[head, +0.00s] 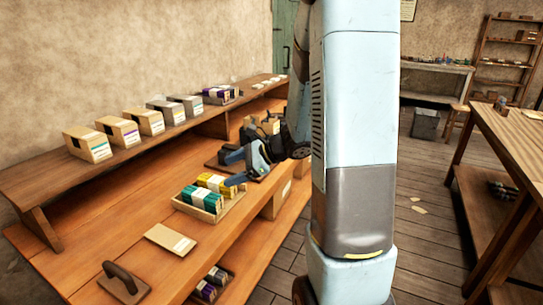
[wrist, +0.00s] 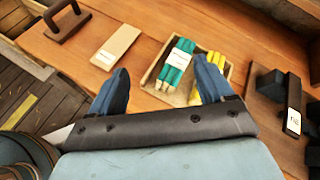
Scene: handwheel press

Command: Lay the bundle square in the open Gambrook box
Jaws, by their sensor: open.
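An open shallow tan box (head: 211,212) sits on the lower bench shelf; it also shows in the wrist view (wrist: 150,77). In it lie a green bundle (head: 203,198) with a pale band and a yellow bundle (head: 217,183) beside it. The wrist view shows the green bundle (wrist: 177,66) roughly along the box's side wall, while my right finger partly hides the yellow bundle (wrist: 220,60). My gripper (head: 236,170) is open and empty, its fingers (wrist: 163,70) apart over the near side of the box. I cannot read the box's name.
A flat tan lid or card (head: 170,239) and a dark handled block (head: 122,282) lie left of the box. A dark press-like device (head: 262,130) stands behind my gripper. Several labelled boxes (head: 145,120) line the upper shelf. More bundles (head: 210,283) sit below the bench's front edge.

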